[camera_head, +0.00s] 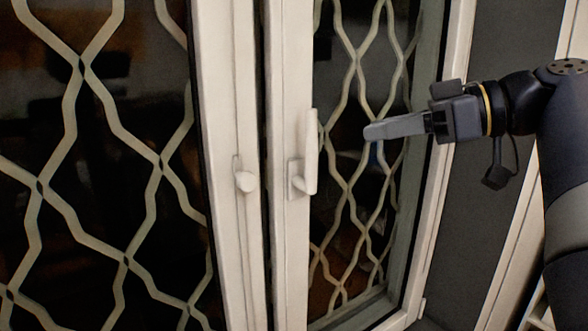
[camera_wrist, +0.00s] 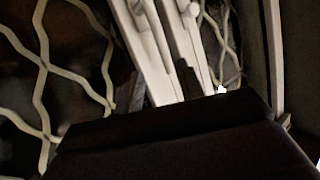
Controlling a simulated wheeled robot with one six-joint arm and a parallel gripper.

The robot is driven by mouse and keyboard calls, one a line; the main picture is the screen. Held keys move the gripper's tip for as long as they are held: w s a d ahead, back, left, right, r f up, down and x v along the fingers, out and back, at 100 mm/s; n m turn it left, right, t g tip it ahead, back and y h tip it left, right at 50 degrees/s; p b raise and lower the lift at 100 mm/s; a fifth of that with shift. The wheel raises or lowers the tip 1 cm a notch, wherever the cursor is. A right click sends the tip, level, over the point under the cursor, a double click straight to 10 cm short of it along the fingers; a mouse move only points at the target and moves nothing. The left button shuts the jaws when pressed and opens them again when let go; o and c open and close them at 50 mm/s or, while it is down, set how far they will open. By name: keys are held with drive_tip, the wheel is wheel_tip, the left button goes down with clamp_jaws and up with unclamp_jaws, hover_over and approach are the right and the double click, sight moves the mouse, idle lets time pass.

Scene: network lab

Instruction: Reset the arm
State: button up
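My gripper (camera_head: 368,131) is at the right in the head view, in front of the right window sash. It points left, its tips a little to the right of the white lever handle (camera_head: 310,155) with a visible gap between them. The fingers overlap from this side, so I cannot tell their opening. Nothing held shows. In the wrist view a dark part of my own body covers the lower middle, and the fingertips are not clear. The lever handle also shows at the top of the wrist view (camera_wrist: 189,14).
A white-framed double window with wavy metal grilles (camera_head: 126,259) fills the left and middle. A dark grey wall (camera_head: 497,60) lies behind my arm. The space left of my fingertips holds the handle.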

sight(314, 152)
drive_tip(key=p+x, duration=0.1)
drive_tip(key=x, duration=0.9)
drive_tip(key=shift+a, duration=0.25)
drive_tip(key=shift+w+a+p, duration=0.1)
drive_tip(key=shift+w+p, duration=0.15)
drive_tip(key=shift+p, duration=0.25)
drive_tip(key=shift+w+d+f+m+y+p, duration=0.15)
drive_tip(key=shift+d+m+y+p, duration=0.25)
drive_tip(key=shift+m, duration=0.1)
drive_tip(key=shift+f, duration=0.15)
